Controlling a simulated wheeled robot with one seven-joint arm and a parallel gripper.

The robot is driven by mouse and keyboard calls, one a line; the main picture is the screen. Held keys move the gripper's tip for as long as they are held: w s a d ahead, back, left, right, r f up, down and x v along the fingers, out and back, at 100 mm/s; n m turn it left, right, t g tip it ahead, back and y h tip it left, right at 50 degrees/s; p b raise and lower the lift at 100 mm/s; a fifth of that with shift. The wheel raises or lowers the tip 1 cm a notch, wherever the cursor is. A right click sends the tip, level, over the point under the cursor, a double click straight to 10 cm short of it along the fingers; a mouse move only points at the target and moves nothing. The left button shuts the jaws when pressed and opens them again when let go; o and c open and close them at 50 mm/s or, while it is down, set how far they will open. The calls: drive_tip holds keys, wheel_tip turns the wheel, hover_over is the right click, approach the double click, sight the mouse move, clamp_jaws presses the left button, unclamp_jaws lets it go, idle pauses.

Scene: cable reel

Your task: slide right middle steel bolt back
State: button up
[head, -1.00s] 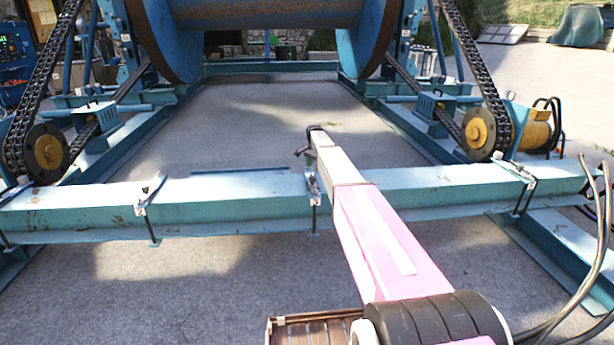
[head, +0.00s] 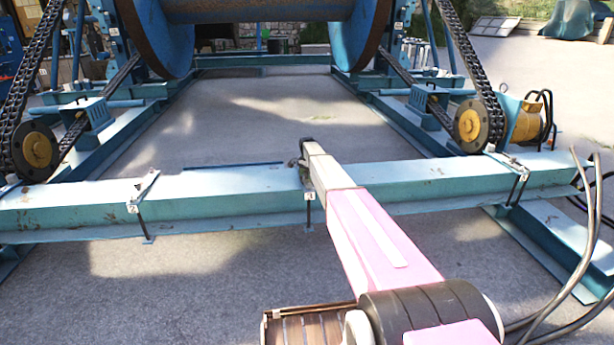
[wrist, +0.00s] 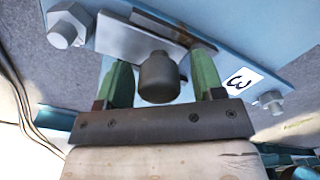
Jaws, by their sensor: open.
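My gripper (wrist: 162,60) is open in the wrist view, its two green fingers on either side of a dark steel bolt (wrist: 158,78) with a rounded cylindrical end. Narrow gaps show between the bolt and the fingers. The bolt stands in front of a steel plate (wrist: 122,40) on a blue beam surface. A white label (wrist: 242,80) marked 3 lies right of the fingers. In the head view my arm reaches to the middle clamp (head: 308,190) on the blue cross beam (head: 235,187). My arm hides the fingers and the bolt there.
Another clamp (head: 140,195) is on the beam at left and one (head: 518,178) at right. The floor inside the frame is clear.

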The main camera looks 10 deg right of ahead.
drive_tip(key=shift+f, duration=0.15)
clamp_jaws()
drive_tip(key=w, duration=0.5)
drive_tip(key=shift+w, duration=0.25)
unclamp_jaws()
